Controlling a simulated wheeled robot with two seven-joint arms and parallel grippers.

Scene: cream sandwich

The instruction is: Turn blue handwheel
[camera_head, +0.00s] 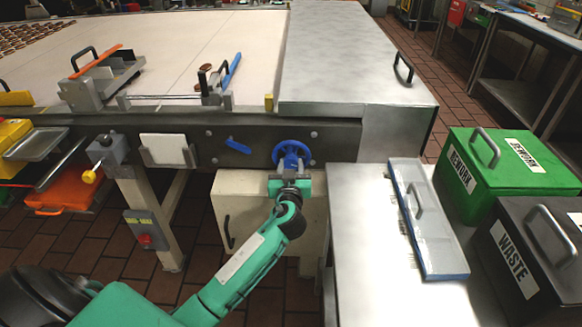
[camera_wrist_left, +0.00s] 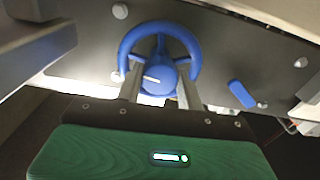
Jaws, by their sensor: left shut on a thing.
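The blue handwheel (camera_head: 292,155) is mounted on the dark side rail of the conveyor, left of the metal cover. My left gripper (camera_head: 291,171) reaches up to it from below, its fingers at the wheel's lower part. In the left wrist view the handwheel (camera_wrist_left: 158,58) shows as a blue rim with a round hub. The left gripper's two fingers (camera_wrist_left: 160,88) stand either side of the hub's lower part, shut on the handwheel. The lower rim is hidden behind the fingers and gripper body. My right gripper is not in view.
A blue lever (camera_head: 238,146) sits on the rail left of the wheel. A cream cabinet (camera_head: 255,220) stands below.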

